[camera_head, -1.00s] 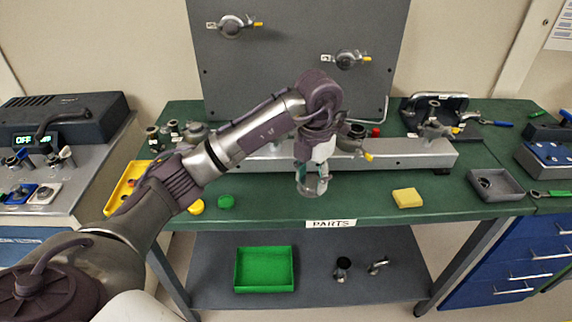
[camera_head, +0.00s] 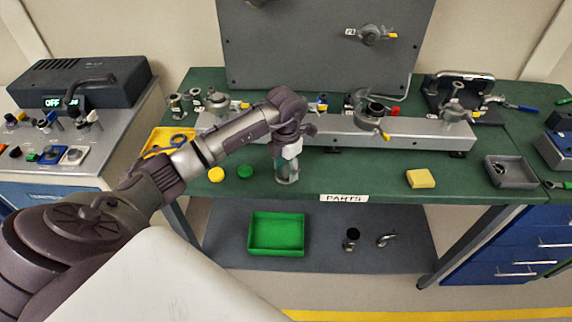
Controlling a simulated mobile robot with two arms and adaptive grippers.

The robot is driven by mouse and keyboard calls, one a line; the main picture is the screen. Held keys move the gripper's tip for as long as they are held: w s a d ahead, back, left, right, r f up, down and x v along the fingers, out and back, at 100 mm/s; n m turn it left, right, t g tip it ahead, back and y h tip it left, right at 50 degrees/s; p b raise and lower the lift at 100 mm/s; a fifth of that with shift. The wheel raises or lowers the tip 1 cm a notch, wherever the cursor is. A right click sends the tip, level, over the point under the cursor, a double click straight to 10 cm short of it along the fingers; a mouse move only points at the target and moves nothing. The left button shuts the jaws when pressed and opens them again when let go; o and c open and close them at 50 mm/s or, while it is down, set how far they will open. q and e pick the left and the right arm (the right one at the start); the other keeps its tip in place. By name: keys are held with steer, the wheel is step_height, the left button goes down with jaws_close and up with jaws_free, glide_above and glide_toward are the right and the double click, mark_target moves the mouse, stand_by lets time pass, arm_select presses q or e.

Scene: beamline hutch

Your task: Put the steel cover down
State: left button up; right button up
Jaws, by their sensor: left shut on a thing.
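My left gripper (camera_head: 287,170) hangs pointing down over the front part of the green bench top (camera_head: 380,184), left of the PARTS label. It is shut on a small steel piece, which I take to be the steel cover (camera_head: 288,181). The fingers hide much of the cover. It is at or just above the bench surface; I cannot tell whether it touches. My right gripper is not in view.
A green cap (camera_head: 245,172) and a yellow cap (camera_head: 216,174) lie left of the gripper. A yellow block (camera_head: 420,178) and a grey tray (camera_head: 512,174) are to the right. A steel rail with fittings (camera_head: 350,135) stands behind. A green bin (camera_head: 276,249) is on the lower shelf.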

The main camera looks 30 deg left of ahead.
mark_target(286, 171)
arm_select(q)
steer(key=shift+f, duration=0.1)
steer(key=shift+f+b, duration=0.15)
steer(key=shift+b, duration=0.15)
steer(key=o, duration=1.2)
steer(key=shift+r, duration=0.2)
step_height(286, 171, up, 12)
steer(key=b, duration=0.2)
steer(key=shift+b, duration=0.4)
